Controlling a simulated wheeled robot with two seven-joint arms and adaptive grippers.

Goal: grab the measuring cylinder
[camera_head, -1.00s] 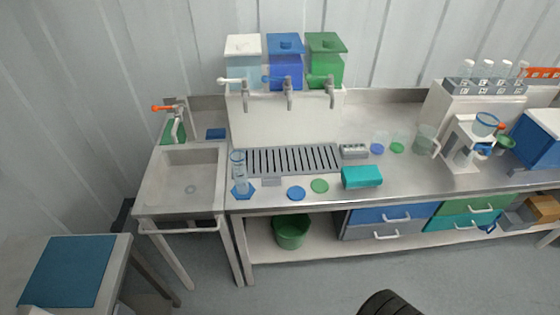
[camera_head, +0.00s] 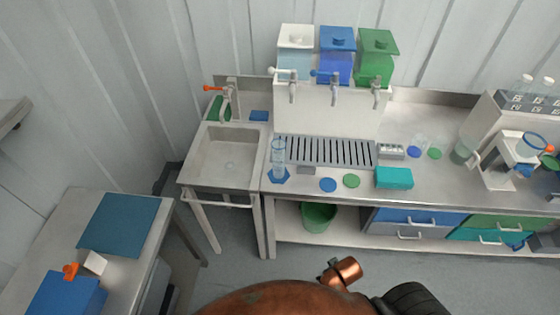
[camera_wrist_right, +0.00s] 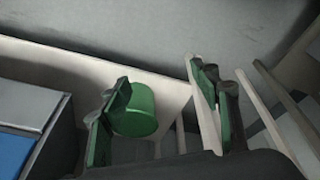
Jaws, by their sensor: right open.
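The measuring cylinder (camera_head: 278,154) is clear with a blue hexagonal foot. It stands upright at the front left end of the steel counter, beside the sink, with nothing holding it. My right gripper (camera_wrist_right: 161,78) shows only in the right wrist view, with its two green-and-dark fingers spread and nothing between them that it holds. The cylinder does not show in that view. My left gripper is in neither view.
The counter (camera_head: 450,190) holds a drain grille (camera_head: 325,151), blue disc (camera_head: 328,185), green disc (camera_head: 351,181) and teal box (camera_head: 394,178). Three tap tanks stand behind. A sink (camera_head: 228,155) is left; a green bucket (camera_head: 318,217) sits below. A side table (camera_head: 150,250) stands front left.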

